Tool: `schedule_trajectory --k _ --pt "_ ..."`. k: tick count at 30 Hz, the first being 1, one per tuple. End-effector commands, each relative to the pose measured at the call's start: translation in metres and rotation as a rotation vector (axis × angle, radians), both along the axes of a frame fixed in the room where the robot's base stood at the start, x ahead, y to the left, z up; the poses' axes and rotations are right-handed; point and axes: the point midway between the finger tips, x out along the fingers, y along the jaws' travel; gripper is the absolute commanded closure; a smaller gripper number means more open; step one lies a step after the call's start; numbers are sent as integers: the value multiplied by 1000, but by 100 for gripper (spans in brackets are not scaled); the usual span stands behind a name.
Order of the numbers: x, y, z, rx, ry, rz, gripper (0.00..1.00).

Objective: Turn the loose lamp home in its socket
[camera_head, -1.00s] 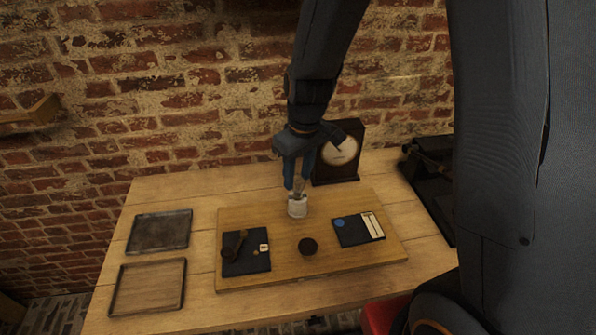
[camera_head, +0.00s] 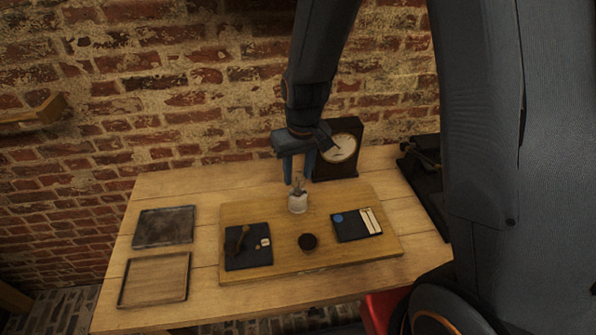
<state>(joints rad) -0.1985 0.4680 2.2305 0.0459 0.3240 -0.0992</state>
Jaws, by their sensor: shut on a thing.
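The lamp (camera_head: 299,186) is a small shape just above a pale whitish socket (camera_head: 298,204) on the raised wooden board (camera_head: 338,257). My gripper (camera_head: 298,183) reaches down from above with its fingers on either side of the lamp, shut on it. The lamp looks upright over the socket. The fingers partly hide it, and how deep it sits in the socket is too small to tell.
A dark mat (camera_head: 248,258) with small items lies left on the board, a dark round cup (camera_head: 308,242) in the middle, and a dark mat (camera_head: 350,229) at right. Two trays (camera_head: 164,227) (camera_head: 153,304) lie left. A dial clock (camera_head: 340,148) stands close behind my gripper.

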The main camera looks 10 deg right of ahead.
Motion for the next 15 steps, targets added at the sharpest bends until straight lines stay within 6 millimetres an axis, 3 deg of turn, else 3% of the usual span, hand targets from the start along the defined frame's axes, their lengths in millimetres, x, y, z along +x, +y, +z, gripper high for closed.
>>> schedule_trajectory --k 15 --pt "0 0 0 -1 -1 -328 92"
